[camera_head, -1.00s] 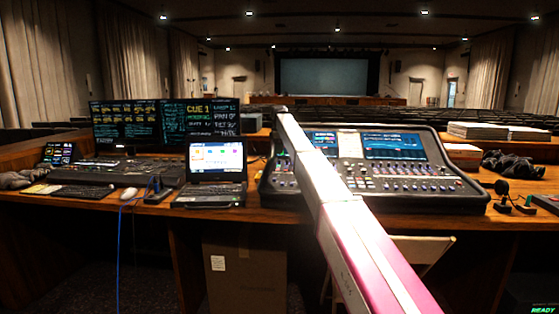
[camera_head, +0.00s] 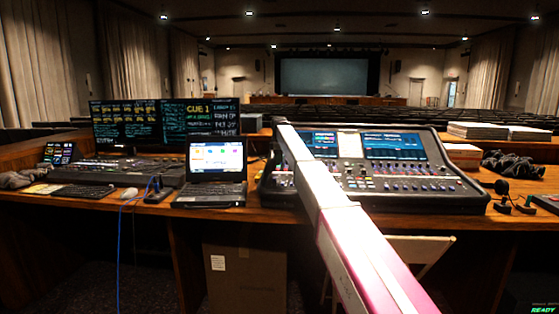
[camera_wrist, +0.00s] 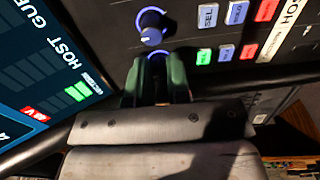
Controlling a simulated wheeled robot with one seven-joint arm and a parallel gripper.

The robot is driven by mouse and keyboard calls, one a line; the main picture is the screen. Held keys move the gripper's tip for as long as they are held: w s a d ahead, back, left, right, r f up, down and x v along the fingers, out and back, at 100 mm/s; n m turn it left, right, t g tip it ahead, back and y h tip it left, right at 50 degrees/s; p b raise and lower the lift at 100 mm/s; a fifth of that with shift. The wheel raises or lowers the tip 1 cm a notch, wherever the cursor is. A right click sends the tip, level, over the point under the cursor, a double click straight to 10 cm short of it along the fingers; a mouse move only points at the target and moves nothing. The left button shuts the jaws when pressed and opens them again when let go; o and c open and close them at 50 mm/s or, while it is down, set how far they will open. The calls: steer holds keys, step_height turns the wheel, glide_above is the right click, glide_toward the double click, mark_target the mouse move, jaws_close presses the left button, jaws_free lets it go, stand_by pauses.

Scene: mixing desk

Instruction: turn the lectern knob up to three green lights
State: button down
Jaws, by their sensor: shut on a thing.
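The mixing console (camera_head: 410,185) stands on the desk, with my arm reaching over its left part. In the wrist view, my gripper (camera_wrist: 157,75) has its dark green fingers shut around a knob with a blue-lit ring (camera_wrist: 157,55), which I take for the lectern knob. The fingers hide most of it. The nearby columns read HOST and GUEST, with dark segments. In the head view the gripper is too hidden to make out.
A second blue-ringed knob (camera_wrist: 152,25) stands just beyond the fingers. Lit buttons, including a green one (camera_wrist: 203,56), sit close to the right. A laptop (camera_head: 213,172) stands left of the console, and papers (camera_head: 497,130) lie on the right.

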steer(key=shift+m, duration=0.3)
steer(key=shift+m, duration=2.7)
steer(key=c, duration=1.1)
jaws_free()
